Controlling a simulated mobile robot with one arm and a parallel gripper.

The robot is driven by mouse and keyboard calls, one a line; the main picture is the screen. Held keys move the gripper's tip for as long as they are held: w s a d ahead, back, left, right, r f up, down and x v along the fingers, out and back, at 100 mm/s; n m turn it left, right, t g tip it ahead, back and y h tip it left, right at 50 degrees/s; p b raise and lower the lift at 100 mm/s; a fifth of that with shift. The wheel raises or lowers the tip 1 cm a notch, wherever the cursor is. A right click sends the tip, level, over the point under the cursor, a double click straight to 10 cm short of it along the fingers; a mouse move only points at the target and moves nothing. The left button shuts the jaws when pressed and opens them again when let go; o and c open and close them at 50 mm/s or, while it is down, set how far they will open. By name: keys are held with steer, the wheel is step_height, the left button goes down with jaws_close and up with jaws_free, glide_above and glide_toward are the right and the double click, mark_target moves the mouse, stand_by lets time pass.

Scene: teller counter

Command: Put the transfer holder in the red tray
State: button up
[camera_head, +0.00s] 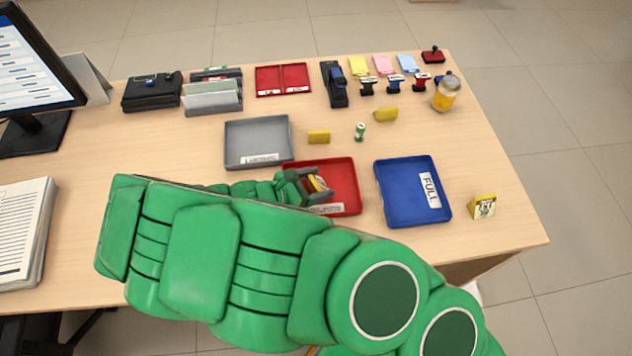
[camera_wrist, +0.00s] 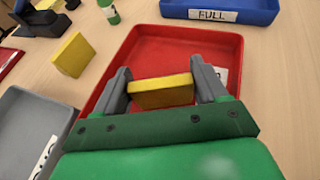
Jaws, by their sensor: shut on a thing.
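My gripper (camera_head: 316,186) is shut on a yellow block-shaped holder (camera_wrist: 160,93), which I take to be the transfer holder. The wrist view shows the holder between the two grey fingers (camera_wrist: 160,75), with the red tray (camera_wrist: 178,44) behind and below it. In the head view the red tray (camera_head: 344,174) stands at the front middle of the counter, partly covered by my gripper and arm. The gripper and holder are over the tray's left part. I cannot tell whether the holder touches the tray floor.
A grey tray (camera_head: 234,158) stands to the left and a blue tray labelled FULL (camera_head: 395,190) to the right. Two other yellow blocks (camera_head: 318,137) (camera_head: 386,114) and a small green cylinder (camera_head: 360,131) stand behind. A yellow sign (camera_head: 482,206) stands near the right edge.

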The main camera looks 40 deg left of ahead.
steer(key=shift+f, duration=0.1)
steer(key=o, duration=1)
steer(key=shift+o, duration=0.2)
steer(key=v, duration=1.2)
steer(key=shift+a, duration=0.1)
